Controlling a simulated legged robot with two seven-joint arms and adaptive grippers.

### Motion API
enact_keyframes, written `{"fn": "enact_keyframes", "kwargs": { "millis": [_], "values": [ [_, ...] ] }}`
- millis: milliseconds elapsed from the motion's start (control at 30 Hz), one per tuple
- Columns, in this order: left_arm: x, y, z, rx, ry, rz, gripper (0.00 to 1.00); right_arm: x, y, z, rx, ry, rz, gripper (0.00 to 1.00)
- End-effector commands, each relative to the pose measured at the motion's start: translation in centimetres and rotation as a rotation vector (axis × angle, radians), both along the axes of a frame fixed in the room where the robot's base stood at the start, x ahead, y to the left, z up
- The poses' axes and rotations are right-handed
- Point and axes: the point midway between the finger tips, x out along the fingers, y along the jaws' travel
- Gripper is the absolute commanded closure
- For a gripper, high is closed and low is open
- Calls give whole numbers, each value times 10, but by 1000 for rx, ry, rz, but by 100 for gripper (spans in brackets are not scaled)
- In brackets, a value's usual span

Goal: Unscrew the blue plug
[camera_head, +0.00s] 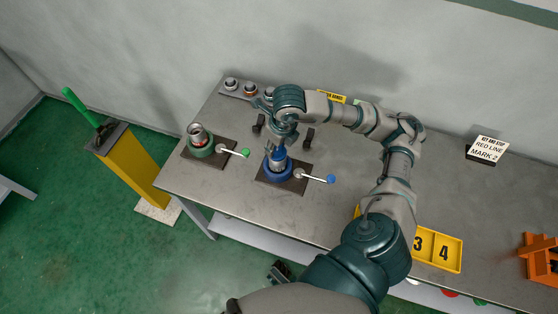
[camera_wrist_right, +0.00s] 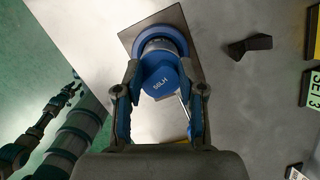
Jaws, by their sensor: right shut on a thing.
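The blue plug (camera_wrist_right: 160,84), marked "56LH", stands at the blue pipe vise. It also shows under my right gripper in the head view (camera_head: 277,155). The blue vise (camera_head: 264,175) sits on a dark square plate and has a lever with a blue knob (camera_head: 331,179). My right gripper (camera_head: 276,140) reaches down from above and is shut on the plug, one finger on each side in the wrist view (camera_wrist_right: 160,75). My left gripper (camera_head: 279,271) shows small and dark below the table's front edge; its fingers are too unclear to read.
A green vise (camera_head: 200,152) with a green-knobbed lever (camera_head: 245,152) stands to the left. Several fittings sit on a rack (camera_head: 231,84) behind. A yellow numbered tray (camera_head: 437,250), a sign (camera_head: 487,148) and an orange object (camera_head: 540,257) lie to the right. A yellow stand (camera_head: 132,165) is left of the table.

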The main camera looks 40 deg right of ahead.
Motion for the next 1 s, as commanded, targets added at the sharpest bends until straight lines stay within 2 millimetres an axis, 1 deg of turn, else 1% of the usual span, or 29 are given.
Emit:
{"fn": "enact_keyframes", "kwargs": {
  "millis": [100, 167, 300, 433, 667, 700, 767, 1000],
  "values": [
    [0, 0, 1, 0, 0, 0, 60, 2, 1, 3, 6, -12, -9, 100],
    [1, 0, 3, 1, -2, 0, 60, 2, 1, 4, 6, -12, -53, 100],
    [5, 0, 9, 0, -8, 0, 60, 2, 0, 6, 8, -12, -249, 100],
    [7, 0, 12, 1, -10, 0, 60, 2, -1, 5, 8, -10, -377, 100],
    [6, 0, 11, 0, -10, 0, 60, 2, -1, 3, 7, -10, -400, 100],
    [6, 0, 11, 0, -10, 0, 60, 2, -1, 3, 7, -10, -400, 56],
    [6, 0, 11, 0, -10, 0, 60, 2, -2, 3, 7, -9, -399, 41],
    [6, 0, 11, 2, -10, 0, 60, 1, -4, 1, 4, -3, -398, 40]
  ]
}}
